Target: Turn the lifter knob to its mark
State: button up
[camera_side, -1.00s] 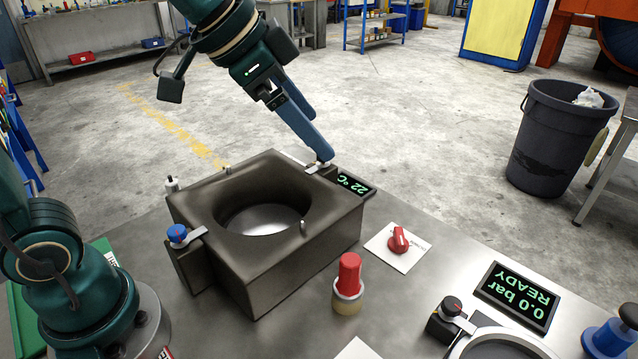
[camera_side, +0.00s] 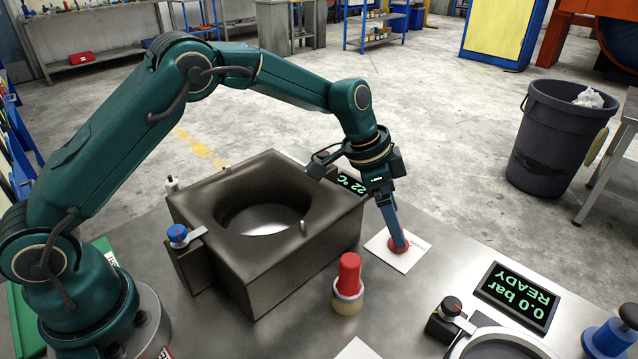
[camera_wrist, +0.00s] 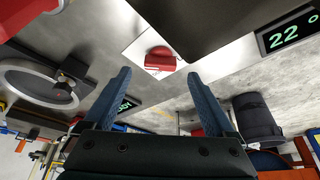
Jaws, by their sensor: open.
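The red knob (camera_wrist: 160,60) sits on a white plate (camera_wrist: 134,50) on the metal bench. In the side view the same red knob (camera_side: 398,243) is partly hidden by my gripper (camera_side: 396,240), whose fingers point down at it from above. In the wrist view my gripper (camera_wrist: 161,82) has its two blue fingers spread wide, with the knob in line with the gap between them. Whether the fingers touch the knob cannot be told. The plate's markings are too small to read.
The dark metal block (camera_side: 330,225) with a round cavity stands left of the knob. A red-capped cylinder (camera_side: 348,285) stands in front. A display (camera_side: 519,296) reads 0.0 bar READY. Bare bench lies between the plate and this display.

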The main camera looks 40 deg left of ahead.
jog(key=shift+x, duration=1.85)
jog(key=c, duration=1.4)
